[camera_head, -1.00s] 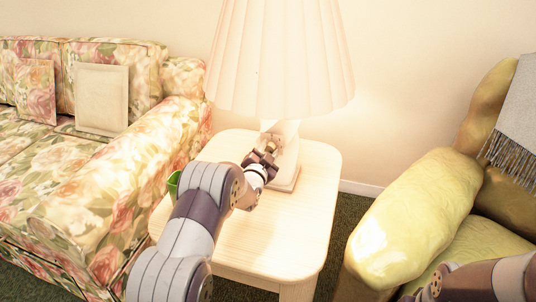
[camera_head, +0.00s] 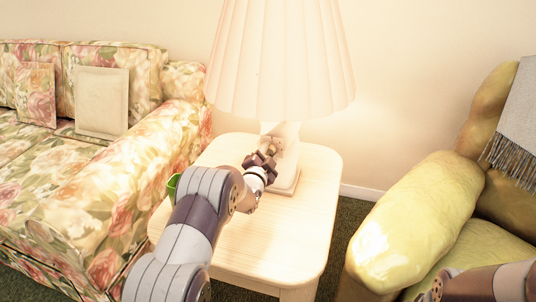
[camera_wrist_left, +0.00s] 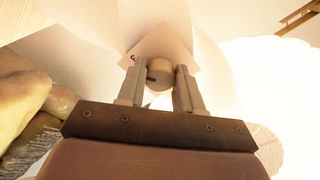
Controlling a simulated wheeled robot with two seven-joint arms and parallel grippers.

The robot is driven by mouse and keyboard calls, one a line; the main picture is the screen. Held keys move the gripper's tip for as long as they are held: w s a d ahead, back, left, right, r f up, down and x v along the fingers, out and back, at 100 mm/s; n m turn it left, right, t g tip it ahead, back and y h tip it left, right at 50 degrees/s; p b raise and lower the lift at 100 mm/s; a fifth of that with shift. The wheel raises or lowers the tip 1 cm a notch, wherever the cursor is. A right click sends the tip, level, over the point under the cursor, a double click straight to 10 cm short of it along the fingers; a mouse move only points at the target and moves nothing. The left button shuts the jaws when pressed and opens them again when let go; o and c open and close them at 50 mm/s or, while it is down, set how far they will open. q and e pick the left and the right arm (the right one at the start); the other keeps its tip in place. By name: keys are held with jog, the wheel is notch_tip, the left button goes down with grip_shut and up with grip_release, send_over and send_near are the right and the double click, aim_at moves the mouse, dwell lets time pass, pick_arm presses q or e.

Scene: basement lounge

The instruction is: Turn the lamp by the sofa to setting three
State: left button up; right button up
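The lamp (camera_head: 280,60) stands lit on a pale wooden side table (camera_head: 315,215), between sofa and armchair. It has a pleated shade and a pale base (camera_head: 284,180). My left gripper (camera_head: 262,160) is at the lamp's base, below the shade, and hides part of it in the head view. In the left wrist view a round knob (camera_wrist_left: 160,74) with a small dark mark on its left sits between the two fingertips of my left gripper (camera_wrist_left: 160,85). The fingers appear to touch its sides. My right gripper is out of view.
The flowered sofa (camera_head: 120,190) is at the left, with cushions. A yellow armchair (camera_head: 415,215) with a grey throw (camera_head: 515,115) is at the right. A green item (camera_head: 172,186) on the table is mostly hidden by my left arm.

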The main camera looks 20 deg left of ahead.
pick_arm(q)
jog(key=o, duration=0.4)
jog(key=s+p, duration=0.1)
jog(key=s, duration=0.5)
jog(key=s+p, duration=0.1)
jog(key=s, duration=0.5)
jog(key=shift+s+a+p, duration=0.2)
jog(key=shift+s+p, duration=0.15)
jog(key=shift+p, duration=0.05)
